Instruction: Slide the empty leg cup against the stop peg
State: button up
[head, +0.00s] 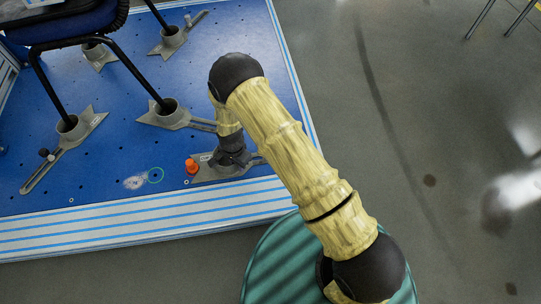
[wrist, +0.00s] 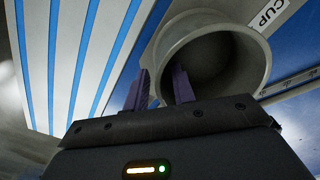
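The empty leg cup (head: 205,174), a grey cup on a flat base, sits near the front edge of the blue platform, partly hidden under my arm. The orange stop peg (head: 192,166) stands at the left end of its base; I cannot tell whether they touch. In the wrist view the cup (wrist: 250,60) shows its open, empty bore and a "CUP" label. My gripper (wrist: 160,82) straddles the cup's near wall, one finger outside and one inside the bore. I cannot tell whether the fingers press on the wall. The peg is not visible in the wrist view.
A chair (head: 92,40) with black tube legs stands in other grey cups, including a slotted one (head: 78,130) at left and one (head: 172,115) behind the empty cup. The platform's striped edge (head: 150,220) lies in front. Grey floor (head: 440,100) is open at right.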

jog(key=shift+r+p, duration=2.3)
jog(key=shift+r, duration=0.6)
